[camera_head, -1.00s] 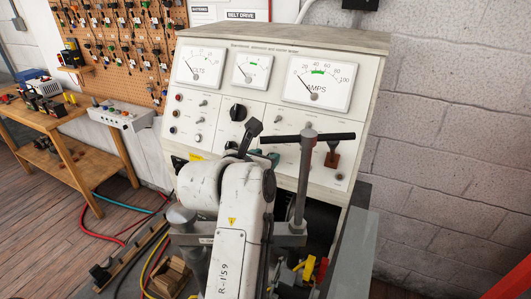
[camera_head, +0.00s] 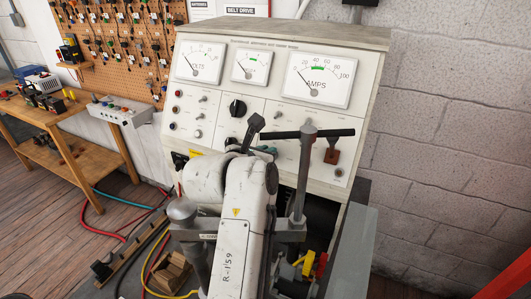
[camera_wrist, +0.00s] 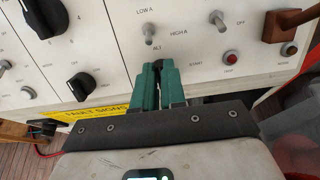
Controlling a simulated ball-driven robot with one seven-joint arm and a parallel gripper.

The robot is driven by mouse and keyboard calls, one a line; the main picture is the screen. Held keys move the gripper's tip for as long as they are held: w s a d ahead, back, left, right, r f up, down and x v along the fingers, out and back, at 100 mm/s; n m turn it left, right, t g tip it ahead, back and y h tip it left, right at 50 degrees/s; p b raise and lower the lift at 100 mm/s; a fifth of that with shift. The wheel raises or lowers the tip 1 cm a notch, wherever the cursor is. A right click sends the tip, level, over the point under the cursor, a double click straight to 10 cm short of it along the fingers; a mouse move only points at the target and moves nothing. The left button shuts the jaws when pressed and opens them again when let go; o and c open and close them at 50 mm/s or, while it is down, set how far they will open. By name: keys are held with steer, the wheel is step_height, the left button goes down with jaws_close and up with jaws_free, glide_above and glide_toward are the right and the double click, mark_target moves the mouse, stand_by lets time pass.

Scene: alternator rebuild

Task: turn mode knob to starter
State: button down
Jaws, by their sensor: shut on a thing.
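A test bench panel (camera_head: 290,128) faces me. In the wrist view, my gripper (camera_wrist: 158,70) has its two green fingers close together at the panel, just below the ALT label, with a START label to their right. A small dark knob (camera_wrist: 158,65) shows between the fingertips, and they are shut on it. Most of this knob is hidden by the fingers, and I cannot tell which way it points. In the head view, my gripper's green fingers (camera_head: 265,150) show only partly behind my arm, and the held knob is hidden.
A large black knob (camera_wrist: 47,15) with numbers and a smaller black knob (camera_wrist: 80,86) are left of the gripper. Toggle switches (camera_wrist: 219,20) sit above. A brown lever handle (camera_wrist: 293,24) is at right. A metal T-handle post (camera_head: 305,165) stands close to my arm.

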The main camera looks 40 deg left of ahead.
steer(key=shift+f+m+b, duration=0.1)
steer(key=shift+m+b, duration=0.3)
steer(key=shift+b, duration=0.05)
steer(key=m+b, duration=0.6)
steer(key=m+h+b, duration=0.1)
steer(key=m+b, duration=0.4)
steer(key=b, duration=0.1)
steer(key=m+h+b, duration=0.1)
steer(key=m+b, duration=0.5)
steer(key=shift+s+d+f+m+g+b, duration=0.1)
steer(key=shift+d+f+m+g+b, duration=0.2)
steer(key=shift+d+g+b, duration=0.1)
steer(key=shift+m, duration=0.3)
steer(key=c, duration=1.2)
jaws_free()
steer(key=shift+r, duration=0.1)
steer(key=b+v, duration=0.1)
steer(key=v, duration=0.9)
steer(key=shift+s+r+b, duration=0.25)
steer(key=shift+s+b, duration=0.05)
steer(key=shift+b, duration=0.1)
